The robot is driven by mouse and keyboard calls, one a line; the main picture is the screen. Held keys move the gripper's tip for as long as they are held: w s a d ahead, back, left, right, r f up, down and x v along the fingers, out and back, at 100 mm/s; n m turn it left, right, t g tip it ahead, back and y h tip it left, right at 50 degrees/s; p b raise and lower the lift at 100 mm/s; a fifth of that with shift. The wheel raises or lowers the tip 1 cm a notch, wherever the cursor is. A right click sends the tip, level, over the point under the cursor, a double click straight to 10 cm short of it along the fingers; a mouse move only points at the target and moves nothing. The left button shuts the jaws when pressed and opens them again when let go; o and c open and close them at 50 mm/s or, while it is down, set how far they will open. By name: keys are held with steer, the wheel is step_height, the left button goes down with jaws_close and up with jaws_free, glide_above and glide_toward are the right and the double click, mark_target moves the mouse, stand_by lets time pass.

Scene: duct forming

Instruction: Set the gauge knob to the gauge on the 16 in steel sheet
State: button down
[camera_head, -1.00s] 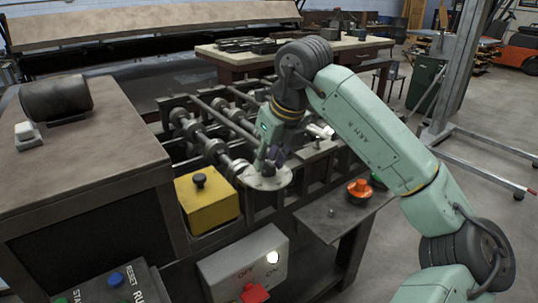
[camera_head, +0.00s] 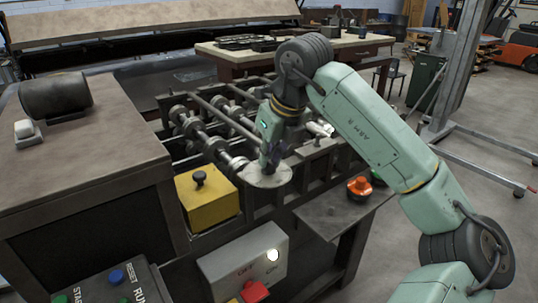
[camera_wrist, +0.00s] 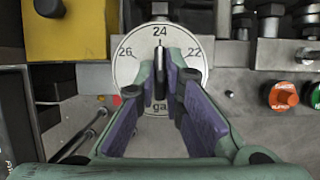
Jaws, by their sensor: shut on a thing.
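The round white gauge dial (camera_head: 258,182) lies flat on the front of the roll-forming machine. In the wrist view the dial (camera_wrist: 130,70) shows 26 at left, 24 at top and 22 at right. The dark gauge knob (camera_wrist: 160,74) stands at the dial's middle, its long bar lined up with 24. My gripper (camera_head: 271,168) is over the dial. In the wrist view its purple-padded fingers (camera_wrist: 161,70) are shut on the knob, one on each side. I cannot make out a marked 16 in steel sheet.
A yellow box with a black knob (camera_head: 207,194) stands left of the dial. Orange (camera_wrist: 283,96) and green (camera_wrist: 316,95) buttons are to its right. A grey OFF/ON switch box (camera_head: 240,262) is below. Rollers and shafts (camera_head: 215,145) lie behind the dial.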

steer(key=shift+f+m+b, duration=0.1)
steer(key=shift+m+b, duration=0.2)
steer(key=shift+b, duration=0.15)
steer(key=shift+f+m+h+b, duration=0.1)
steer(key=shift+m+h+b, duration=0.4)
steer(key=shift+m+b, duration=0.45)
steer(key=m+h+b, duration=0.1)
steer(key=m+b, duration=0.1)
steer(key=b, duration=0.1)
steer(key=shift+a+m+t, duration=0.1)
steer(key=shift+m+t, duration=0.15)
steer(key=shift+t, duration=0.15)
steer(key=m+h+b, duration=0.1)
steer(key=m+b, duration=0.1)
steer(key=m, duration=0.1)
steer(key=shift+a+b, duration=0.1)
steer(key=shift+b, duration=0.2)
steer(key=shift+a+r+m+h+b, duration=0.15)
steer(key=shift+m+h+b, duration=0.2)
steer(key=shift+m, duration=0.6)
steer(key=shift+d+r+m+h+b, duration=0.15)
steer(key=shift+m+h, duration=0.3)
steer(key=shift+m, duration=0.5)
steer(key=shift+a, duration=0.1)
steer(key=c, duration=1.7)
jaws_free()
steer(key=shift+f, duration=0.1)
